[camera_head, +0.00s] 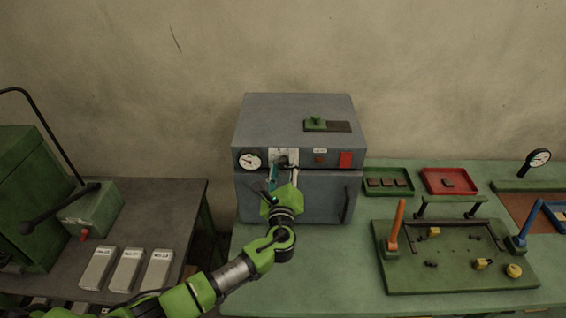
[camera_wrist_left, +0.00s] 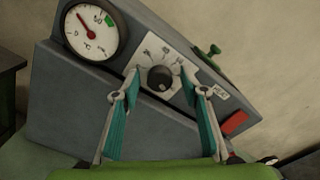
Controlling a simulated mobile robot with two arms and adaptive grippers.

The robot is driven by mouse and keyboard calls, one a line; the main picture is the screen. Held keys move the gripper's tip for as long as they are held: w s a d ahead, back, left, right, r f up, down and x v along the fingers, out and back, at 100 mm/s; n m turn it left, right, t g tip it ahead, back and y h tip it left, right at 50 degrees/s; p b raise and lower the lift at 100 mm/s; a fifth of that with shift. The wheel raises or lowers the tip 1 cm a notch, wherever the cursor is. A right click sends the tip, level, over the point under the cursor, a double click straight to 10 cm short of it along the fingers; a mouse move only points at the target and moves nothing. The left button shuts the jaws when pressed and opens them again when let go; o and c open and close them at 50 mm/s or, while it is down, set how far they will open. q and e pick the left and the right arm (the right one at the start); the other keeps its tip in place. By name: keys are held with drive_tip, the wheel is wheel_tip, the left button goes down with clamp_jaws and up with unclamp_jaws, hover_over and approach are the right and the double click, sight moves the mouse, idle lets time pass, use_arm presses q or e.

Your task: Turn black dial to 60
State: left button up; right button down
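The black dial (camera_wrist_left: 160,78) sits on a pale scale plate (camera_wrist_left: 158,55) on the front of the grey box (camera_head: 258,195). In the head view the dial (camera_head: 283,163) is partly covered by my gripper. My left gripper (camera_wrist_left: 164,82) is open, with one teal-padded finger on each side of the dial. I cannot tell whether the fingers touch it. The marks on the scale are too small to read. A round white gauge (camera_head: 249,160) with a red needle is left of the dial. My right gripper is not in view.
A red switch (camera_head: 345,159) is right of the dial, and a green handle (camera_head: 316,122) is on the box top. The green table also holds a green tray (camera_head: 389,191), a red tray (camera_head: 427,174) and a green fixture board (camera_head: 400,277). A darker table (camera_head: 190,204) stands at left.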

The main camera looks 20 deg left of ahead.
use_arm(q)
drive_tip(key=shift+w+a, duration=0.1)
drive_tip(key=shift+w, duration=0.25)
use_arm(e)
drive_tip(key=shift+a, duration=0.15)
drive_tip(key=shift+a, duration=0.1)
use_arm(q)
drive_tip(key=c, duration=1.1)
drive_tip(key=shift+c, duration=0.2)
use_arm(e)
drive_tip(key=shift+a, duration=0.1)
use_arm(q)
drive_tip(key=shift+f, duration=0.1)
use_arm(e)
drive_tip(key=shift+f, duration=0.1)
